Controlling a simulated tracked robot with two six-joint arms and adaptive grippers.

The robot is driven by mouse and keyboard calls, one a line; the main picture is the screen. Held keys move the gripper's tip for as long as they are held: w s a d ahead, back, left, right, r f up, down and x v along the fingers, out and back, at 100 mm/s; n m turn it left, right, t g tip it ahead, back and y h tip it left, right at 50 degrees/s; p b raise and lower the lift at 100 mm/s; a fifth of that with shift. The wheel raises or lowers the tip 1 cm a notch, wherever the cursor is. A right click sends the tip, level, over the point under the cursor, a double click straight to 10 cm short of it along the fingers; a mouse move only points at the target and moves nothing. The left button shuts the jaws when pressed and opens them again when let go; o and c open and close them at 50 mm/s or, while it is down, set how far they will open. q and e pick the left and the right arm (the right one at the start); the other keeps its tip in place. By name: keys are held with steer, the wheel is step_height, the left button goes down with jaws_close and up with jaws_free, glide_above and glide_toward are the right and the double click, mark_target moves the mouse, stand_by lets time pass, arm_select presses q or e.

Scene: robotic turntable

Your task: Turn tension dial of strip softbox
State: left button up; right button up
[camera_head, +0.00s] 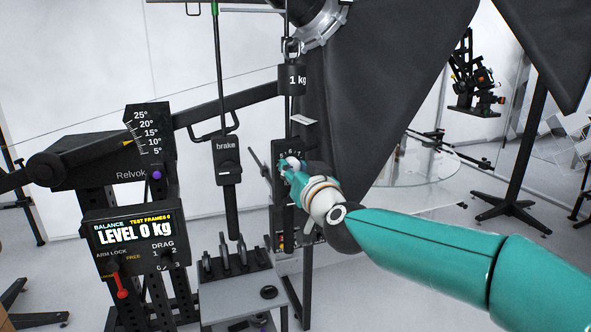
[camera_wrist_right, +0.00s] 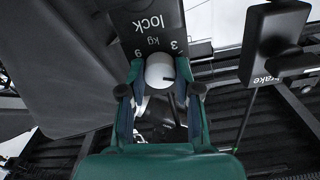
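The tension dial shows as a pale round knob (camera_wrist_right: 160,71) with a dark pointer mark in the right wrist view. It sits on a dark panel (camera_wrist_right: 147,30) printed "lock", "kg" and numbers. In the head view the dial (camera_head: 291,162) is partly covered by my right gripper (camera_head: 289,168). In the right wrist view my right gripper (camera_wrist_right: 161,80) has one finger on each side of the knob, and both appear to touch it. The strip softbox (camera_head: 385,80) is the large black shape behind and above the panel. My left gripper is not in view.
A hanging "brake" handle (camera_head: 228,160) is left of the dial. A "1 kg" weight (camera_head: 292,80) hangs above it. A display box (camera_head: 133,235) reading "LEVEL 0 kg" stands at left. A round glass turntable (camera_head: 420,180) is behind my right arm.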

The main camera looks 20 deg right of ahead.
jaws_close()
steer(key=m+b, duration=0.1)
steer(key=m, duration=0.3)
steer(key=shift+f, duration=0.1)
steer(key=m+b, duration=0.1)
steer(key=m, duration=0.3)
steer(key=shift+m+b, duration=0.35)
steer(key=shift+m, duration=0.05)
stand_by(0.3)
steer(key=o, duration=0.9)
jaws_free()
steer(key=shift+d, duration=0.1)
